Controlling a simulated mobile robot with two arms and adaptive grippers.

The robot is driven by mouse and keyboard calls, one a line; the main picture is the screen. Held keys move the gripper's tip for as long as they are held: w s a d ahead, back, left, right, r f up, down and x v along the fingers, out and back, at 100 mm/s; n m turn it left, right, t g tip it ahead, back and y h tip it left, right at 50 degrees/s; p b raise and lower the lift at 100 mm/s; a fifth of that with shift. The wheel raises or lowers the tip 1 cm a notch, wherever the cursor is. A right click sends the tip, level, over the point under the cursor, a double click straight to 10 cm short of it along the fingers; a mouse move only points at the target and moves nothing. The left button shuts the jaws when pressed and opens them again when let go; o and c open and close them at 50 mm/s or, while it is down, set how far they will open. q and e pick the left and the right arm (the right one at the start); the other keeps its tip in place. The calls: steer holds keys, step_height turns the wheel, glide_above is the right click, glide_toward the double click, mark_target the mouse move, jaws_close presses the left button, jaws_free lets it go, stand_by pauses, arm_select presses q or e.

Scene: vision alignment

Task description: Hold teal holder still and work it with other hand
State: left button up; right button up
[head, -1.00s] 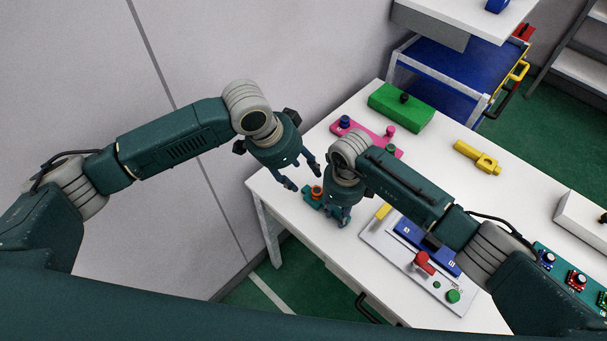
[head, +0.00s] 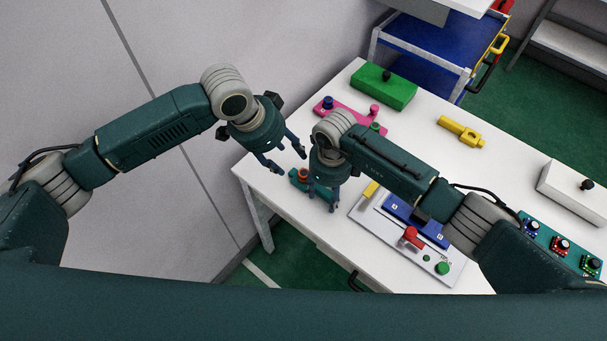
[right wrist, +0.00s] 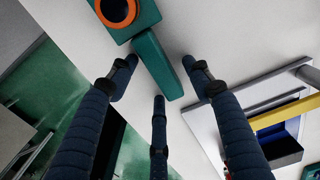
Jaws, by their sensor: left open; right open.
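The teal holder (head: 297,184) lies on the white table near its front left corner, with an orange ring (head: 304,174) on it. In the right wrist view the teal holder (right wrist: 157,65) shows at the top, its narrow arm reaching between the fingers; the orange ring (right wrist: 118,10) is cut by the top edge. My left gripper (head: 290,162) is open and empty, just above and behind the holder. My right gripper (head: 322,199) is open, pointing down over the holder's right end, which it partly hides. In the right wrist view its fingers (right wrist: 160,78) are spread around the arm, with no clear contact.
A grey panel (head: 364,215) with a blue block (head: 412,220), a red handle (head: 410,234) and a green button (head: 442,268) lies right of my right gripper. A pink plate (head: 340,108), green block (head: 385,90) and yellow part (head: 461,131) lie farther back. The wall is close at left.

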step_height(320, 180, up, 12)
stand_by(0.5)
steer(key=shift+s+f, duration=0.1)
